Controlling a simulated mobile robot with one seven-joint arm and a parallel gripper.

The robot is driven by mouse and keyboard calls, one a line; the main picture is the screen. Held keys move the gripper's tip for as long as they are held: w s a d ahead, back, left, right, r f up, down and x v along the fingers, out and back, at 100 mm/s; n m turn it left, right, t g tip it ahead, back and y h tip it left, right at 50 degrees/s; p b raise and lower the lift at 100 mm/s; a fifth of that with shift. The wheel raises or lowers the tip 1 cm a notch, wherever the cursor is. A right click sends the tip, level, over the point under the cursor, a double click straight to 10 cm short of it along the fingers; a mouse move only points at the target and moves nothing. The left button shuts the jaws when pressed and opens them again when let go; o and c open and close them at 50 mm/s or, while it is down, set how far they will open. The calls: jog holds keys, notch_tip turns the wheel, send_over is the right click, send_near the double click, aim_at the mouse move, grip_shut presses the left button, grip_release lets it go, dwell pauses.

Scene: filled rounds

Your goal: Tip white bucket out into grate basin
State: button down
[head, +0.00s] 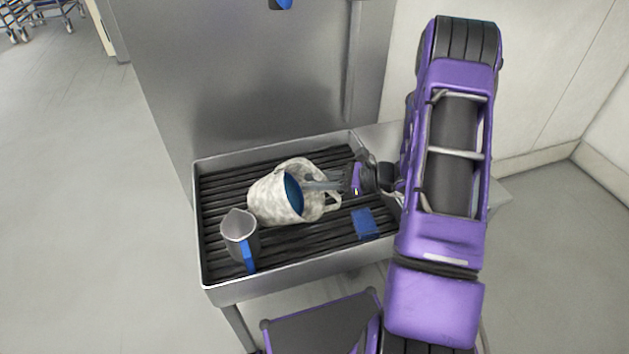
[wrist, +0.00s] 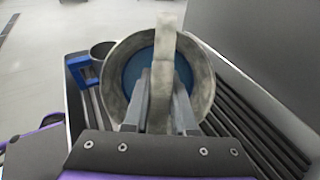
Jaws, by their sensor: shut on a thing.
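The white bucket (head: 262,199) has a mottled surface and is tilted well over above the grate basin (head: 254,288). Its mouth faces toward my gripper and shows blue inside; I cannot tell whether that is contents or the inner surface. My gripper (head: 317,185) comes in from the right and is shut on the bucket's handle. In the wrist view the handle strap (wrist: 165,55) runs between the fingers (wrist: 160,100), with the bucket's round rim (wrist: 112,88) behind it. I cannot tell whether the bucket touches the slats. No stream shows leaving it.
A grey metal pitcher (head: 238,226) with a blue handle stands in the basin's front left. A flat blue item (head: 365,223) lies on the slats at the right. A tall metal panel (head: 260,80) rises behind the basin. Open floor (head: 90,220) lies to the left.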

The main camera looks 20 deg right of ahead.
jog(key=shift+r, duration=0.1)
jog(key=shift+r+p, duration=2.45)
jog(key=shift+r, duration=1.15)
jog(key=r+p, duration=0.1)
jog(key=r, duration=0.1)
jog(key=r+p, duration=0.1)
jog(key=r, duration=0.1)
jog(key=r+p, duration=0.1)
jog(key=r, duration=0.1)
jog(key=shift+a+r, duration=0.3)
jog(key=shift+m+t+h, duration=0.4)
jog(key=shift+m+t, duration=0.1)
jog(key=shift+t, duration=0.1)
jog(key=a, duration=0.1)
jog(key=a+f, duration=0.1)
jog(key=a, duration=0.1)
jog(key=a+b, duration=0.1)
jog(key=shift+s+a+f, duration=0.2)
jog(key=shift+s+f, duration=0.05)
jog(key=shift+a, duration=0.1)
